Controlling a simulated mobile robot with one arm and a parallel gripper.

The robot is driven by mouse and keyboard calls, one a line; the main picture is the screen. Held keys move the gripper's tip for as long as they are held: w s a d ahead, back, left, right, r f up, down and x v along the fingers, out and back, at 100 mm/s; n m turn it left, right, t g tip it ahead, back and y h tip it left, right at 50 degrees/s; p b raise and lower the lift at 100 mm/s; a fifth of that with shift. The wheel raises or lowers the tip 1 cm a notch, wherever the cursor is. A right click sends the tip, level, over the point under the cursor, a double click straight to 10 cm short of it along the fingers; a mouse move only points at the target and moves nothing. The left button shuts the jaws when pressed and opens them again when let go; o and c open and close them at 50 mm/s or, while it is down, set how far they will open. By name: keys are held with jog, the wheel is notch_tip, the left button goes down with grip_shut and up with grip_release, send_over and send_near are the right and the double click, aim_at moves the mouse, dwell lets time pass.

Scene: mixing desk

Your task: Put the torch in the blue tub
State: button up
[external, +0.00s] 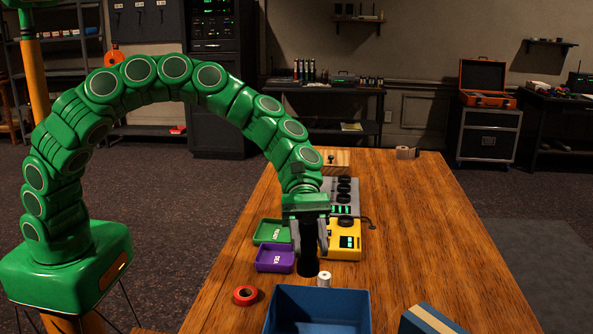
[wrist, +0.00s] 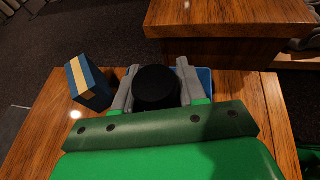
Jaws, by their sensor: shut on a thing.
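My gripper (external: 309,246) is shut on a black torch (external: 307,260), which hangs upright between the two grey fingers. In the wrist view the torch's round black end (wrist: 157,88) sits between the fingers (wrist: 157,92). The blue tub (external: 318,291) stands on the wooden table at the front, lower in the external picture than the torch. Its inside looks empty where it shows, and its near part is cut off by the frame. In the wrist view a strip of the tub (wrist: 206,80) shows beside the right finger, mostly hidden.
A purple tray (external: 275,258) and a green tray (external: 268,233) lie left of the torch. A yellow device (external: 345,252) stands to its right. A white roll (external: 324,279) and red tape ring (external: 245,296) lie near the tub. A striped blue box (external: 428,320) is at front right; the right tabletop is clear.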

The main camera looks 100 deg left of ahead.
aim_at(309, 257)
jog(key=shift+f, duration=1.4)
jog(key=shift+f, duration=0.65)
jog(key=o, duration=1.2)
jog(key=shift+r, duration=0.25)
jog(key=v, duration=1.2)
jog(key=shift+r, duration=0.4)
